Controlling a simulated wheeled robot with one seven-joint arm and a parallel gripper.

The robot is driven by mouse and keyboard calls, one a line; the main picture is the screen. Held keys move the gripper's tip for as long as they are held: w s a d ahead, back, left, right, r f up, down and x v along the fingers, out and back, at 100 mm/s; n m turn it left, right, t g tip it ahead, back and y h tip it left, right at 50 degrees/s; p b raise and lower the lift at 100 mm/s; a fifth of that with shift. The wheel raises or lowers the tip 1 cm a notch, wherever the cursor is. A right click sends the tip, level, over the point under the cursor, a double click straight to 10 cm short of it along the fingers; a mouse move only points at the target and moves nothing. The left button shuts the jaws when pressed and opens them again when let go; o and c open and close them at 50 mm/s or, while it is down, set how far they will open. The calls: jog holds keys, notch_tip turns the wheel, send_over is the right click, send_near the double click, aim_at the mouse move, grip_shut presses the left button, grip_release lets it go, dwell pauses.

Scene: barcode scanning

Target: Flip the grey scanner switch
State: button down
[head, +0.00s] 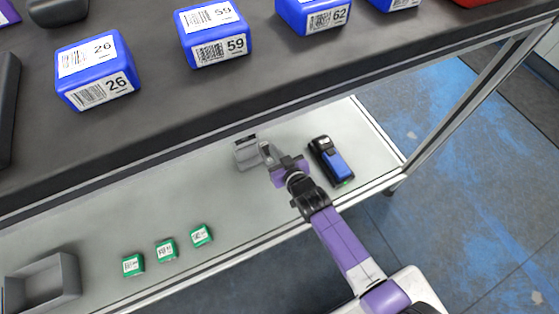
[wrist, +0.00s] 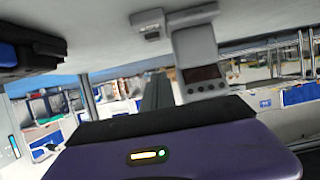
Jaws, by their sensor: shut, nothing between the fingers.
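The grey scanner (head: 243,156) stands on the lower shelf, partly under the upper shelf's edge. In the wrist view it appears upside down as a grey body with a small dark screen and a row of round buttons (wrist: 198,58). A small grey block with a dark slot (wrist: 149,26) sits beside it; I cannot tell whether this is the switch. My gripper (head: 265,147) is shut and empty, just right of the scanner in the head view. Its dark fingers (wrist: 157,88) point toward the scanner; contact cannot be told.
A black and blue handheld device (head: 333,160) with a green light lies to the right. Several green boxes (head: 166,250) and a grey bin (head: 45,284) are at the left. The upper shelf (head: 150,135) with blue boxes (head: 213,35) overhangs the lower shelf.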

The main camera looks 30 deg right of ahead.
aim_at(266, 148)
jog(key=b+x, duration=0.1)
jog(key=x, duration=0.3)
jog(key=shift+s+f+b, duration=0.1)
jog(key=shift+b, duration=0.2)
notch_tip(266, 148, down, 2)
jog(key=shift+f+b, duration=0.2)
jog(key=shift+b, duration=0.55)
jog(key=shift+f+b, duration=0.4)
jog(key=shift+f, duration=0.35)
jog(key=shift+f, duration=0.1)
jog(key=shift+s+f+b, duration=0.1)
jog(key=shift+f+b, duration=0.25)
jog(key=shift+r, duration=0.1)
jog(key=shift+r+p, duration=0.8)
jog(key=shift+p, duration=0.05)
jog(key=shift+r, duration=0.1)
